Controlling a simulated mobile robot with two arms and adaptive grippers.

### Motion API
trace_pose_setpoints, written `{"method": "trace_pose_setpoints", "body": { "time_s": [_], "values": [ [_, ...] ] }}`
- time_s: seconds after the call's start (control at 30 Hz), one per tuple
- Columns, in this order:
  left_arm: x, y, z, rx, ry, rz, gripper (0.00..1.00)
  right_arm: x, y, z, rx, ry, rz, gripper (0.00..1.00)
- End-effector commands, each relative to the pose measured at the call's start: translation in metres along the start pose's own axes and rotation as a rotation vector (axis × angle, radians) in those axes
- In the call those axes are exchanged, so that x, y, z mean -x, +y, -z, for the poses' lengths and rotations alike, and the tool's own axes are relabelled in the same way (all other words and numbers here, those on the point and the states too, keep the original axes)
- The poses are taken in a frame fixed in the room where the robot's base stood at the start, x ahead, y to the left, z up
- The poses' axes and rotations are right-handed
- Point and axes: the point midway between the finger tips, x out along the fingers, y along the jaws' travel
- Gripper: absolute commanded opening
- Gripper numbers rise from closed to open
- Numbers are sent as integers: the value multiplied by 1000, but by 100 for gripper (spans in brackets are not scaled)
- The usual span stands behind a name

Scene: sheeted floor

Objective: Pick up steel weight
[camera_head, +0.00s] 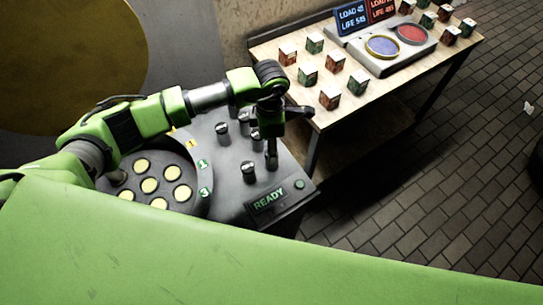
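Several small dark cylinders with pale metal tops, which look like the steel weights, stand on a dark grey console (228,190). One weight (249,170) stands near the console's front, left of my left gripper. Another weight (222,133) stands farther back, and others are partly hidden by my arm. My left gripper (272,140) reaches down over the console's right part. A dark upright piece below it could be a finger or a weight; I cannot tell which. Its opening is not clear. My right gripper is not in view.
A round plate with yellow discs (150,186) sits at the console's left. A "READY" display (269,200) is at its front. Behind, a wooden table (375,92) holds several small boxes and a scale-like device (437,42) with two round pads. The tiled floor (440,200) at right is mostly clear.

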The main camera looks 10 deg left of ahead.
Motion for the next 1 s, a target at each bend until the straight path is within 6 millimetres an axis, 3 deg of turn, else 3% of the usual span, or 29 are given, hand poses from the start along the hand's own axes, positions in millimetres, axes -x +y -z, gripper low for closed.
{"method": "trace_pose_setpoints", "body": {
  "time_s": [0.13, 0.27, 0.53, 0.67, 0.83, 0.87, 1.0],
  "values": [
    [-10, -1, 0, 0, 0, 1, 48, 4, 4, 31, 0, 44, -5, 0],
    [-20, -3, -1, 1, 1, 5, 48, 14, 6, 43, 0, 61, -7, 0],
    [-56, -3, -3, 2, -1, 3, 48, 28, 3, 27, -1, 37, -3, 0],
    [-62, -3, -3, 0, -2, 1, 48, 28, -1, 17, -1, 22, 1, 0],
    [-62, -2, -3, 0, -2, 0, 48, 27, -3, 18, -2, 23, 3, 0],
    [-62, -2, -3, 0, -2, 0, 43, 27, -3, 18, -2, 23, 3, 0],
    [-62, -2, -3, 0, -2, 0, 6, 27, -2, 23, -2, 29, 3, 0]
  ]
}}
